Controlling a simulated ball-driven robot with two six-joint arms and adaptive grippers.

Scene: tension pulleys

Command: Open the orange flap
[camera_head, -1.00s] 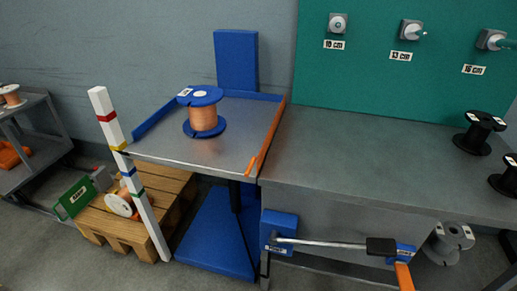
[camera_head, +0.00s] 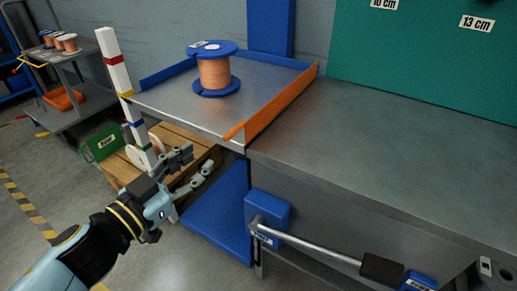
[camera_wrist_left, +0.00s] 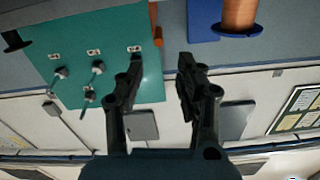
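The orange flap (camera_head: 280,104) stands upright along the right edge of the blue-edged metal platform (camera_head: 185,110), beside the grey workbench. Its near end has an orange tab (camera_head: 234,131). An orange piece (camera_wrist_left: 156,24), which looks like part of the flap, shows at the top of the left wrist view. My left gripper (camera_head: 199,161) is open and empty, below and to the left of the tab and apart from it. Its two spread fingers (camera_wrist_left: 161,68) show in the left wrist view with nothing between them. My right gripper is not in view.
A blue spool of copper wire (camera_head: 213,72) stands on the platform. The workbench (camera_head: 400,150) top is clear where seen. A blue bracket with a metal lever (camera_head: 310,245) is on its front. A striped post (camera_head: 120,80) and wooden pallet (camera_head: 190,142) stand left.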

